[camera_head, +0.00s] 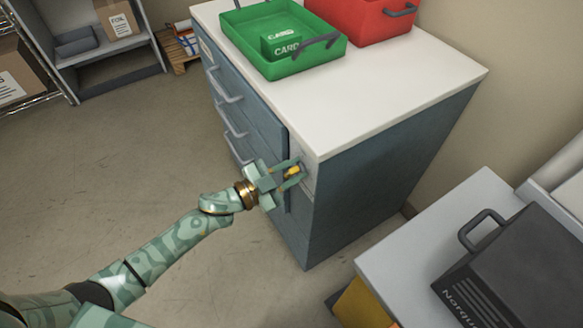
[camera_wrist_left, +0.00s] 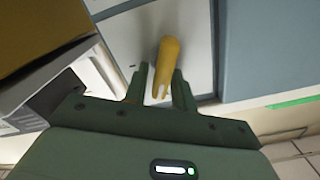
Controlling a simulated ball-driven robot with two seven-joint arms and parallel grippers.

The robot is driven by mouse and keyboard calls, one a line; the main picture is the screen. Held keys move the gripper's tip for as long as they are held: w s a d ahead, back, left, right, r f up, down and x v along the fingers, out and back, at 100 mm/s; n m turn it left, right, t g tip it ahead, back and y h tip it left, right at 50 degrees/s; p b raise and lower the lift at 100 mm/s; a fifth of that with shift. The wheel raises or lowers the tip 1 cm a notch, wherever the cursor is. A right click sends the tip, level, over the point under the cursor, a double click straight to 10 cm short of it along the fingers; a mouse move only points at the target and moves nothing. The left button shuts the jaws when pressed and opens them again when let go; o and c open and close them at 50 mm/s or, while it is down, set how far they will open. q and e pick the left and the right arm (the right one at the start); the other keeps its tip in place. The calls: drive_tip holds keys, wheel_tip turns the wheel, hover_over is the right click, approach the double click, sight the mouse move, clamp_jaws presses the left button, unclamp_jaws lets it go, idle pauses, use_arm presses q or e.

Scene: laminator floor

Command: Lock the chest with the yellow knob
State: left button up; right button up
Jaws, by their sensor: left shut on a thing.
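The chest (camera_head: 390,160) is a blue-grey drawer cabinet with a white top, standing in the middle of the head view. Its drawers with grey bar handles face left. The yellow knob (camera_head: 292,171) is on a pale panel at the chest's front corner, below the top edge. My left gripper (camera_head: 291,173) is at this panel, shut on the knob. In the left wrist view the yellow knob (camera_wrist_left: 169,60) stands between the two fingers, long and slightly tilted, against the pale panel (camera_wrist_left: 120,40). My right gripper does not show.
On the chest top are a green tray (camera_head: 333,62) with a green card box (camera_head: 281,42) and a red bin (camera_head: 372,32). A grey table (camera_head: 385,268) with a dark machine (camera_head: 520,265) stands at lower right. Shelves stand at upper left. The floor (camera_head: 110,150) left of the chest is clear.

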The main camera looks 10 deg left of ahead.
use_arm(q)
drive_tip(key=m, duration=0.3)
drive_tip(key=f+m, duration=0.1)
drive_tip(key=m, duration=0.1)
drive_tip(key=shift+s+d+m+b, duration=0.15)
drive_tip(key=shift+s+m+b, duration=0.1)
drive_tip(key=shift+m+b, duration=0.05)
drive_tip(key=shift+f+m+b, duration=0.2)
drive_tip(key=shift+m+b, duration=0.25)
drive_tip(key=shift+m, duration=1.15)
drive_tip(key=shift+f+m+b, duration=0.15)
drive_tip(key=shift+m+b, duration=0.25)
drive_tip(key=shift+m, duration=1.2)
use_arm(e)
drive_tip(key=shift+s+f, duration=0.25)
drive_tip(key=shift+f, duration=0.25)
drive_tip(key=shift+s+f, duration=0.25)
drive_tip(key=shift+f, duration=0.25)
use_arm(q)
drive_tip(key=o, duration=0.7)
drive_tip(key=shift+o, duration=0.2)
drive_tip(key=shift+d+r, duration=0.1)
